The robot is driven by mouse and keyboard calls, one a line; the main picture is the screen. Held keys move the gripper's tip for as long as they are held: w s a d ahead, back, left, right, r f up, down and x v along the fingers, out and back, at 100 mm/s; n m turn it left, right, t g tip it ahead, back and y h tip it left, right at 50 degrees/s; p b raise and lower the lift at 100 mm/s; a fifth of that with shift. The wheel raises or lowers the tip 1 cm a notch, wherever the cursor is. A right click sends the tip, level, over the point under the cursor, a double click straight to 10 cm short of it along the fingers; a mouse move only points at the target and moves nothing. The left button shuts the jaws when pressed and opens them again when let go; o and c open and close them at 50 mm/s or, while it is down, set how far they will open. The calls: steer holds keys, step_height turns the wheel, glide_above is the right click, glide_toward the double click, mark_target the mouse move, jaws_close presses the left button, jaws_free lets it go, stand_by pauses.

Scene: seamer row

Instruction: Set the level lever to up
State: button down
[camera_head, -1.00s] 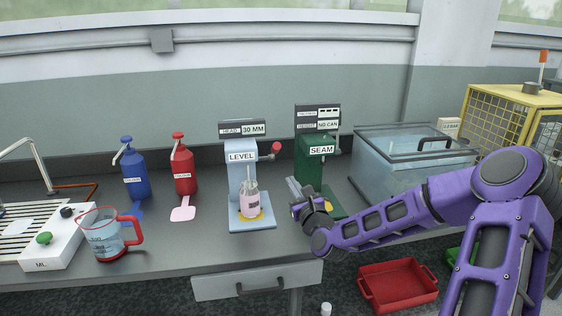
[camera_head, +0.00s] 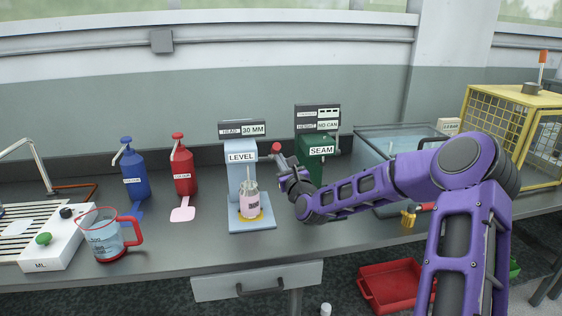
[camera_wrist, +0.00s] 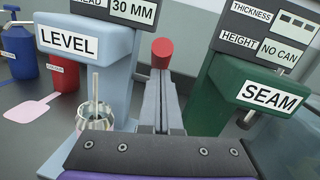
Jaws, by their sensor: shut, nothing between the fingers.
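The pale blue level station (camera_head: 241,183), marked LEVEL, stands mid-bench. Its lever's red knob (camera_head: 276,148) sticks out at the station's right side; the knob also shows in the wrist view (camera_wrist: 162,52). My gripper (camera_head: 281,160) is just below and beside the knob in the head view. In the wrist view my shut, empty fingers (camera_wrist: 160,82) point at the knob and their tips overlap its lower edge. I cannot tell if they touch it. The lever's arm is mostly hidden by my fingers. The station's display (camera_head: 242,130) reads HEAD 30 MM.
A pink-labelled container (camera_head: 250,207) stands on the station's base. The green seam station (camera_head: 310,172) is close on the right. Red (camera_head: 183,172) and blue (camera_head: 134,180) pump bottles and a measuring jug (camera_head: 103,240) stand left. A glass-lidded box (camera_head: 380,150) is behind my arm.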

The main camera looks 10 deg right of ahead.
steer(key=shift+r, duration=0.15)
steer(key=r+g+p, duration=0.1)
steer(key=p, duration=0.1)
steer(key=w+r+g+p, duration=0.1)
steer(key=p, duration=0.1)
steer(key=w+r+g+p, duration=0.1)
steer(key=r+p, duration=0.1)
steer(key=shift+r, duration=0.1)
steer(key=w+r+b, duration=0.2)
steer(key=w+r, duration=0.2)
steer(key=w, duration=0.6)
steer(key=shift+r, duration=0.5)
steer(key=shift+s+m, duration=0.1)
steer(key=shift+m, duration=0.2)
